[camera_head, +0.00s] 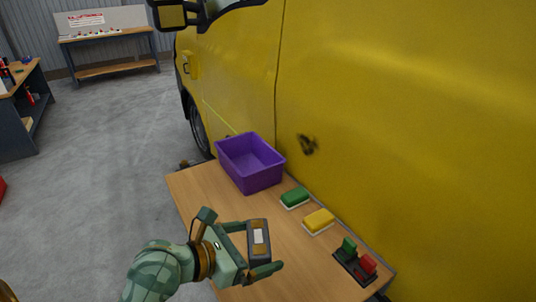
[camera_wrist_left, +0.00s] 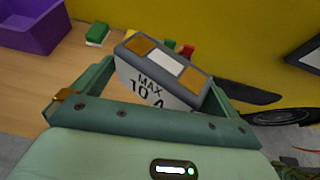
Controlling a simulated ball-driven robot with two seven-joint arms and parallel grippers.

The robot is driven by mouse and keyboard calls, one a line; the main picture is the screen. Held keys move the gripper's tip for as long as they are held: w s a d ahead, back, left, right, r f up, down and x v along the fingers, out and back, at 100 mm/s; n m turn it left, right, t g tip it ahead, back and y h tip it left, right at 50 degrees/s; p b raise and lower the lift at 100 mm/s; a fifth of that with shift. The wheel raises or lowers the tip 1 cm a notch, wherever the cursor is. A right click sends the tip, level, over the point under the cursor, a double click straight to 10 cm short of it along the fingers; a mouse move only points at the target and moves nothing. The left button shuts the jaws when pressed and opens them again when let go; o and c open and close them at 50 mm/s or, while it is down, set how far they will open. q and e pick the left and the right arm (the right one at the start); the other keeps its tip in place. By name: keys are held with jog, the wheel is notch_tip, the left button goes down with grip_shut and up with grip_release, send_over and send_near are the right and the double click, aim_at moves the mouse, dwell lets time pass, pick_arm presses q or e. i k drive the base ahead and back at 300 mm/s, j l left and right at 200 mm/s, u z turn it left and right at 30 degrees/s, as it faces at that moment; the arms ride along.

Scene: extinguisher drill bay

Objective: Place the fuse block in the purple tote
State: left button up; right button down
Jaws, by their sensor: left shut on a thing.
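The fuse block (camera_head: 259,240) is a dark grey block with a pale label, held between the fingers of my left gripper (camera_head: 257,246) above the wooden table. In the left wrist view the fuse block (camera_wrist_left: 160,75) shows orange ends, a white middle and the lettering "MAX 10 A"; my left gripper (camera_wrist_left: 155,90) is shut on it. The purple tote (camera_head: 250,165) stands upright at the table's far end, beyond the gripper, and looks empty. Part of the tote also shows in the left wrist view (camera_wrist_left: 35,28). My right gripper is in neither view.
On the wooden table (camera_head: 205,195), a green sponge (camera_head: 295,196) and a yellow sponge (camera_head: 319,220) lie right of the tote. A black holder (camera_head: 352,268) with green and red pieces sits at the near right. A yellow van (camera_head: 410,110) borders the table's right side.

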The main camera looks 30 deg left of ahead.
aim_at(237, 165)
jog(key=j+z, duration=0.9)
jog(key=i, duration=0.05)
